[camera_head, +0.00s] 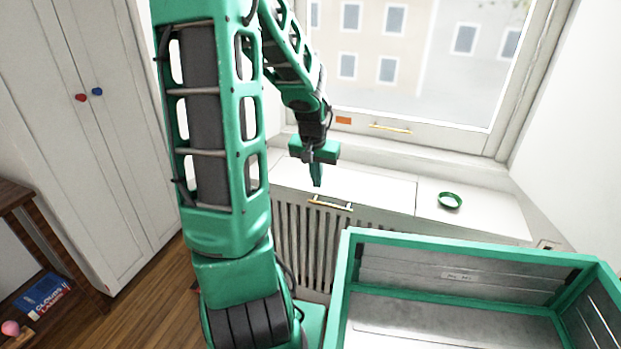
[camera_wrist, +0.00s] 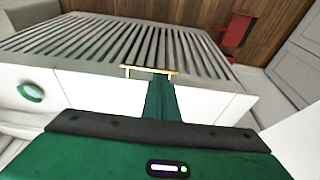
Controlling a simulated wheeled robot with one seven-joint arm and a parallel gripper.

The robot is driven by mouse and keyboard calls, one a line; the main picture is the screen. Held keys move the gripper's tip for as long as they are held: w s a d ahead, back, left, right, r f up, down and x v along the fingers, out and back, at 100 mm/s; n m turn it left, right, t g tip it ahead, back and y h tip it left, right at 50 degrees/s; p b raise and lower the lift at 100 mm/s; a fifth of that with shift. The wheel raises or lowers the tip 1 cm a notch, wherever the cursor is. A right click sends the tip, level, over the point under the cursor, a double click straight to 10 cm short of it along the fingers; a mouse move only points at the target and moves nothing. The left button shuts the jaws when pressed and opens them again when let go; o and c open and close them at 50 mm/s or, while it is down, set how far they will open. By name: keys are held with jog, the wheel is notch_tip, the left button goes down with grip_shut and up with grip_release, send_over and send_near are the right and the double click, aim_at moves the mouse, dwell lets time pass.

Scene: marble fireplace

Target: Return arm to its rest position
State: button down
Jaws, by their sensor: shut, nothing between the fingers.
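My gripper (camera_head: 316,176) hangs from my raised green arm in the head view and points down. It is in front of the white window ledge (camera_head: 385,190), above a brass handle (camera_head: 331,203). Its fingers are together with nothing between them. In the wrist view the closed green fingers (camera_wrist: 162,98) reach toward the same brass handle (camera_wrist: 149,71); I cannot tell whether they touch it. My upper arm fills the middle left of the head view.
A green ring-shaped dish (camera_head: 450,201) sits on the ledge to the right. A green-rimmed open crate (camera_head: 470,245) is at the lower right. A slatted radiator cover (camera_head: 300,240) lies below the ledge. A white wardrobe (camera_head: 90,150) and a dark wooden shelf (camera_head: 40,225) stand left.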

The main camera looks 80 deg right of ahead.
jog(key=shift+w+a+r, duration=0.15)
jog(key=w+a+r+n+t+y, duration=0.1)
jog(key=w+a+r+n, duration=0.15)
jog(key=w+a, duration=0.5)
jog(key=w+a+r+n+y, duration=0.15)
jog(key=w+a+n, duration=0.25)
jog(key=w+a, duration=0.4)
jog(key=w+a+r+n, duration=0.1)
jog(key=a+r+n, duration=0.1)
jog(key=a, duration=0.7)
jog(key=w+a+r+n, duration=0.1)
jog(key=a+n, duration=0.3)
jog(key=a, duration=0.6)
jog(key=shift+w+r+n+g+y, duration=0.3)
jog(key=shift+w+r+n+y, duration=0.1)
jog(key=shift+r, duration=0.25)
